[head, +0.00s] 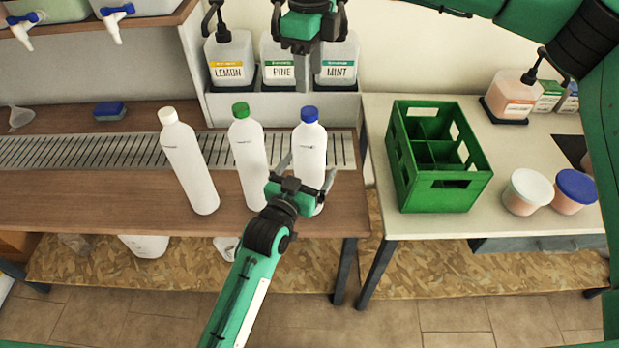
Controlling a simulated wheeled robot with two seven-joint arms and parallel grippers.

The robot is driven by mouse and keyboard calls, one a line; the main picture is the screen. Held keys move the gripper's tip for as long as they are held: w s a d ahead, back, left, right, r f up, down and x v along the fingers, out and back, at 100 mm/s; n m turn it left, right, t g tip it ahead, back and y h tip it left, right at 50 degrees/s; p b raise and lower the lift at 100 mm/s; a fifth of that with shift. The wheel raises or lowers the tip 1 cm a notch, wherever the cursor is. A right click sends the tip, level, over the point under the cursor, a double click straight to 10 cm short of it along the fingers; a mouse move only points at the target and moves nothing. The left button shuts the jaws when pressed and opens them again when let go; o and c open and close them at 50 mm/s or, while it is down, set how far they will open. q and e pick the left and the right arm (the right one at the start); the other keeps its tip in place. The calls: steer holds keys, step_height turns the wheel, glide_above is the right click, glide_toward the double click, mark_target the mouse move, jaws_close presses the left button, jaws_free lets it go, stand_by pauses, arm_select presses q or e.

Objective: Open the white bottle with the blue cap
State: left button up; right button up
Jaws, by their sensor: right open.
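The white bottle with the blue cap (310,140) stands upright at the right end of a row on the wooden counter, its cap on. My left gripper (308,172), coming from below, has one finger on each side of its body and appears closed on it; the contact is partly hidden. My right gripper (308,40) is open and empty at the top of the head view, above the blue cap and in front of the drums. Its upper part is cut off by the frame.
White bottles with a green cap (248,155) and a white cap (188,160) stand to the left. LEMON (230,58), PINE (278,60) and MINT (338,60) drums stand behind. A green crate (436,195) and two tubs (527,192) are on the right table.

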arm_select(q)
steer(key=shift+w+d, duration=0.3)
steer(key=shift+w, duration=0.35)
